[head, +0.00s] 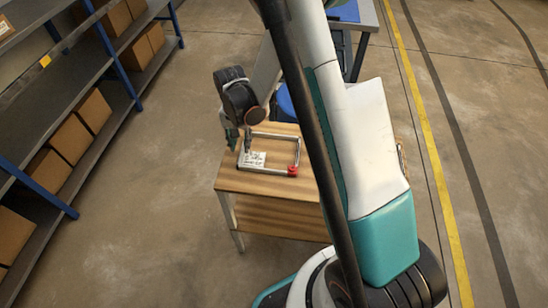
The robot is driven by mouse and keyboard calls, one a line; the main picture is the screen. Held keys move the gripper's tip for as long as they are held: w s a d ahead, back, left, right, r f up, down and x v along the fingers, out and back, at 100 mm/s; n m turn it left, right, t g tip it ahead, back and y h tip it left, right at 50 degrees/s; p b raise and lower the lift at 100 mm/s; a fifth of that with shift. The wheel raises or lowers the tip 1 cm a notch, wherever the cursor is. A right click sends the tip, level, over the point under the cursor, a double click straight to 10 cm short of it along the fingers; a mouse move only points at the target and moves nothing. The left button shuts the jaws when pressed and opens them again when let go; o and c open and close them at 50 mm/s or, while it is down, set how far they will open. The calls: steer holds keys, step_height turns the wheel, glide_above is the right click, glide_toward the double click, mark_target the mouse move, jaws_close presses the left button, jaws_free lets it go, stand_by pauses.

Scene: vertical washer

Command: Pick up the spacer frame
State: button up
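The spacer frame (297,152) looks like a thin, silver-grey rectangular outline with a red piece at its front right corner. It lies on the wooden top of a small table (230,180). My gripper (240,141) points down at the left end of the frame. Its two fingers are spread apart, one left of the frame and one near its left bar. The gripper partly covers that left end. I cannot tell whether either finger touches the frame.
A white printed label or card (255,159) lies inside the frame's outline. Shelving with cardboard boxes (72,138) stands at the left, with open floor between it and the table. A blue-topped bench (366,15) stands behind. My arm hides the table's right part.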

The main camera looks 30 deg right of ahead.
mark_target(242, 150)
step_height(242, 150, down, 4)
steer(key=shift+r+b, duration=0.15)
steer(key=shift+b, duration=0.55)
steer(key=shift+r, duration=0.1)
jaws_close()
steer(key=shift+r, duration=0.1)
